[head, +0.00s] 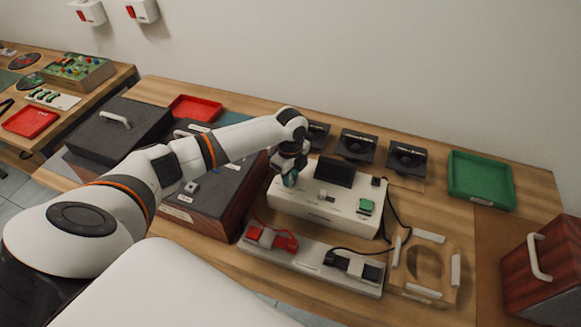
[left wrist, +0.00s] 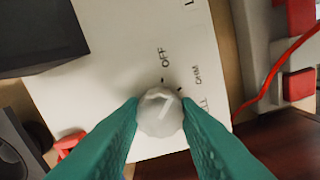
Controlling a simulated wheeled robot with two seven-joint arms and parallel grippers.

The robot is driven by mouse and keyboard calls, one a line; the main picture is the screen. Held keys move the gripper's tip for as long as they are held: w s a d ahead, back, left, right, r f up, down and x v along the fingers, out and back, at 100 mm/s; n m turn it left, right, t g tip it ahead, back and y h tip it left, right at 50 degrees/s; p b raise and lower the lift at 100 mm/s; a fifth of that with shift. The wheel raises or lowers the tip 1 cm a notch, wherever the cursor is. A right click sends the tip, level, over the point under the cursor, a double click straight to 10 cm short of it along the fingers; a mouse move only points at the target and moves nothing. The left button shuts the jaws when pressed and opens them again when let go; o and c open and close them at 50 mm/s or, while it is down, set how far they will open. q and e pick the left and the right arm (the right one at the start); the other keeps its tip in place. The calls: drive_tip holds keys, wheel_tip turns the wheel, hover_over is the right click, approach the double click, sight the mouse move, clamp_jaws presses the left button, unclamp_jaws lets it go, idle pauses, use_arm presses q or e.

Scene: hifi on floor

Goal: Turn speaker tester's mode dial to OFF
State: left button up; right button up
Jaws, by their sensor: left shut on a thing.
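The speaker tester (head: 325,205) is a white box with a dark screen on the workbench. Its mode dial (left wrist: 160,113) is a pale round knob with a white pointer mark, with the printed labels OFF, OHM and a partly hidden one beside it. The pointer mark slants up to the right; I cannot tell surely which label it points at. My left gripper (left wrist: 160,118) is shut on the dial, one green fingertip on each side. In the head view the left gripper (head: 290,180) is at the tester's left end and hides the dial. My right gripper is not in view.
Several black speakers (head: 357,146) stand behind the tester, and a green tray (head: 481,178) is at the back right. In front lies a white strip (head: 312,262) with red and black clips and cables. A dark cabinet (head: 215,190) stands close on the left.

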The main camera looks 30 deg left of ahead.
use_arm(q)
drive_tip(key=n+p, duration=0.2)
drive_tip(key=n, duration=0.1)
drive_tip(key=shift+r+p, duration=0.2)
drive_tip(key=shift+p, duration=0.1)
drive_tip(key=shift+f+n+p, duration=0.1)
drive_tip(key=shift+n+p, duration=0.45)
drive_tip(key=shift+n, duration=0.15)
drive_tip(key=o, duration=1)
wheel_tip(320, 180, up, 12)
drive_tip(key=shift+f+b, duration=0.1)
drive_tip(key=shift+b, duration=1.05)
